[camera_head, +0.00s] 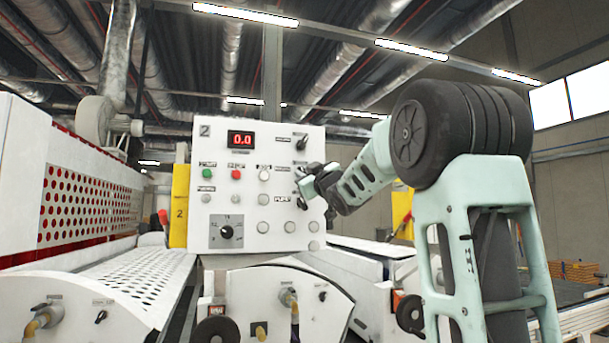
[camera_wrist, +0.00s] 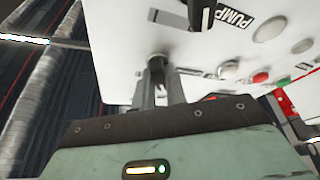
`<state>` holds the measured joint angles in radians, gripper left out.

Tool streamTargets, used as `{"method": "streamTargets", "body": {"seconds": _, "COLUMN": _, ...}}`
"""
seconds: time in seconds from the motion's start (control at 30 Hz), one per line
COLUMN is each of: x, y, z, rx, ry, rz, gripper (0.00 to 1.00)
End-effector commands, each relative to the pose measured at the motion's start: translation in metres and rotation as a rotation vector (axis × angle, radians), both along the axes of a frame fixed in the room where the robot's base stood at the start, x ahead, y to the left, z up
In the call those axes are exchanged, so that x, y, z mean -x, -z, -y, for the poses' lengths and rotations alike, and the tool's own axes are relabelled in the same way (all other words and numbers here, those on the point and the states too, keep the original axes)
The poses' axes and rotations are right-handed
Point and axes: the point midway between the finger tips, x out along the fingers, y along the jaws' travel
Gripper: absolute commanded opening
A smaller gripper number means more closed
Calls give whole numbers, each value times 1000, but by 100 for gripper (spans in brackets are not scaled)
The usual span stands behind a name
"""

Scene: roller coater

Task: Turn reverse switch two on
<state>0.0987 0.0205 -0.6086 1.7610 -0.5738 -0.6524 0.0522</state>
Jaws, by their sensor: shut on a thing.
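The white control panel (camera_head: 222,160) marked "2" stands ahead, with a column of dark rotary switches down its right side. My gripper (camera_head: 308,184) reaches in from the right at the panel's right edge and hides part of the middle of this column. In the wrist view my gripper (camera_wrist: 157,82) is shut on a small switch knob (camera_wrist: 157,61) on the panel face. The knob is mostly hidden between the fingers, so its turn position cannot be told. A label beside it is too small to read.
A dark switch (camera_wrist: 203,14) by the word PUMP sits close to the fingers. Another dark switch (camera_head: 301,144) is above my gripper. A red "0.0" display (camera_head: 241,138), a green button (camera_head: 208,174), a red button (camera_head: 236,174) and a dial (camera_head: 226,232) lie farther left.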

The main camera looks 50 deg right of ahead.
Motion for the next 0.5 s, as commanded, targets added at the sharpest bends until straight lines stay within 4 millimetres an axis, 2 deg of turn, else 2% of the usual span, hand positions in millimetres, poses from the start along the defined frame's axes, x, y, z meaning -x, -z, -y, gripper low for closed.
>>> {"method": "streamTargets", "body": {"seconds": 0.27, "x": 0, "y": 2, "z": 0, "rx": -13, "ry": -1, "rz": 7, "gripper": 0}}
{"method": "streamTargets", "body": {"seconds": 0.5, "x": 0, "y": 6, "z": -1, "rx": -96, "ry": -1, "rz": 61, "gripper": 0}}
